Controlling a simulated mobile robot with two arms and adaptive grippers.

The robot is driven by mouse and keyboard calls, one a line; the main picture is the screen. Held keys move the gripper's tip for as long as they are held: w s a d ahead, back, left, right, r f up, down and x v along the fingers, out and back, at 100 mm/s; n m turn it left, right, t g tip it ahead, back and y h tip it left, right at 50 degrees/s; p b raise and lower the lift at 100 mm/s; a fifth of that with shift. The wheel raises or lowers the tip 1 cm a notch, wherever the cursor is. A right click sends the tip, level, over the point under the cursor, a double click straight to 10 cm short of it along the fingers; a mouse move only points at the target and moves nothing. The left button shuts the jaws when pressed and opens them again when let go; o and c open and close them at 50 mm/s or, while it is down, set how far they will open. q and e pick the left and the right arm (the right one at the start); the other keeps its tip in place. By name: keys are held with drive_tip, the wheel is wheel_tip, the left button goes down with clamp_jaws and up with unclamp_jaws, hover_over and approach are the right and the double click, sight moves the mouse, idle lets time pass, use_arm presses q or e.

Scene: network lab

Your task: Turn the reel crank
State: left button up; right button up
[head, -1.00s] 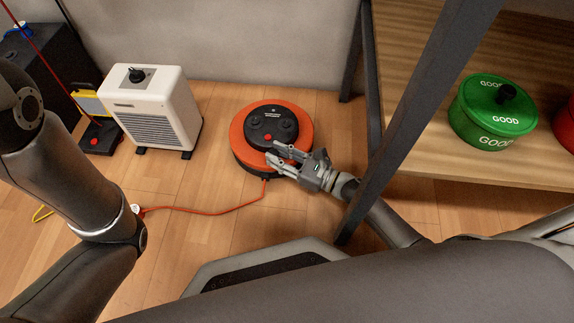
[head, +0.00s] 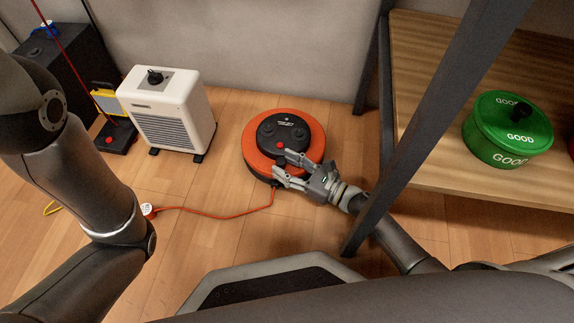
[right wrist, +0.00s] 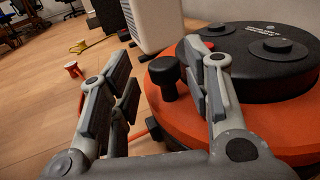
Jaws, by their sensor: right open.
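The cable reel (head: 258,158) is a round orange drum with a black top, lying flat on the floor. The black top (right wrist: 255,62) carries round knobs and a red button. In the right wrist view an upright black crank knob (right wrist: 164,78) stands at the reel's near edge. My right gripper (head: 282,163) is open at the reel's front edge. In the right wrist view its fingers (right wrist: 166,80) lie on either side of the knob in the picture; I cannot tell whether they touch it. My left arm shows at the left, its gripper out of view.
An orange cord (head: 220,217) runs left along the floor to a plug (head: 148,210). A white heater (head: 172,110) stands left of the reel. A dark shelf post (head: 425,115) and a wooden shelf with a green pot (head: 500,135) are at the right.

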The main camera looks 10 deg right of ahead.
drive_tip(key=v, duration=0.8)
idle(0.4)
